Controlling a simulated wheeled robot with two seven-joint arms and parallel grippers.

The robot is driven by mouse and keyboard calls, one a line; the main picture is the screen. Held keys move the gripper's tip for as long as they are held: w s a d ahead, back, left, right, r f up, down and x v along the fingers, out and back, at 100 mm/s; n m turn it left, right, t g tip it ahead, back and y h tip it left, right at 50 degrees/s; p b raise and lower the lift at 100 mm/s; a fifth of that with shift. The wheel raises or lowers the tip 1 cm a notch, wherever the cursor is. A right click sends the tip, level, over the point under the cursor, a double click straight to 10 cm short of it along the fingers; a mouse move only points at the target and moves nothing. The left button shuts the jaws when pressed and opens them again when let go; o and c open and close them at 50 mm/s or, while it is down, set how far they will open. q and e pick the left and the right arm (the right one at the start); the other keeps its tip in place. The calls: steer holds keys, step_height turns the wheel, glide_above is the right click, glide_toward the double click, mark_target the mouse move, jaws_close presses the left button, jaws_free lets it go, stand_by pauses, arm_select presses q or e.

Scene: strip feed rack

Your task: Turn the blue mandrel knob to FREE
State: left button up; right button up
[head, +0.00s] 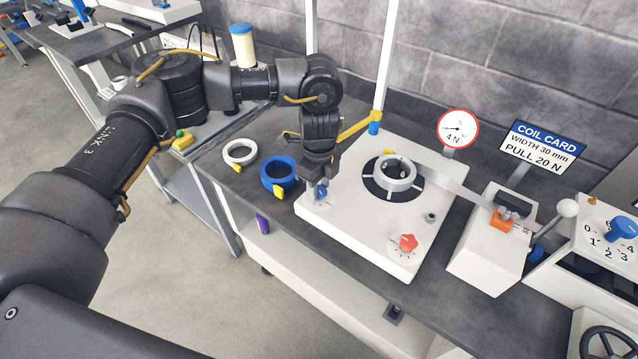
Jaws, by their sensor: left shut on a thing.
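The blue mandrel knob (321,190) sits on the left front part of the white feed unit's top plate (345,235). My left gripper (319,184) comes down on it from above and is shut on it. The gripper hides the knob's upper part. The marks around it are too small to read, so I cannot tell its setting. My right gripper is not in view.
A red knob (408,243) and a grey ring hub (397,174) are on the same plate. A metal strip runs right to a white block (488,240). A blue ring (279,176) and a white ring (240,153) lie left on the dark table. A coil card (541,145) stands behind.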

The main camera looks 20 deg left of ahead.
arm_select(q)
steer(key=o, duration=1)
step_height(320, 180, up, 11)
steer(key=b, duration=0.1)
steer(key=shift+f, duration=0.1)
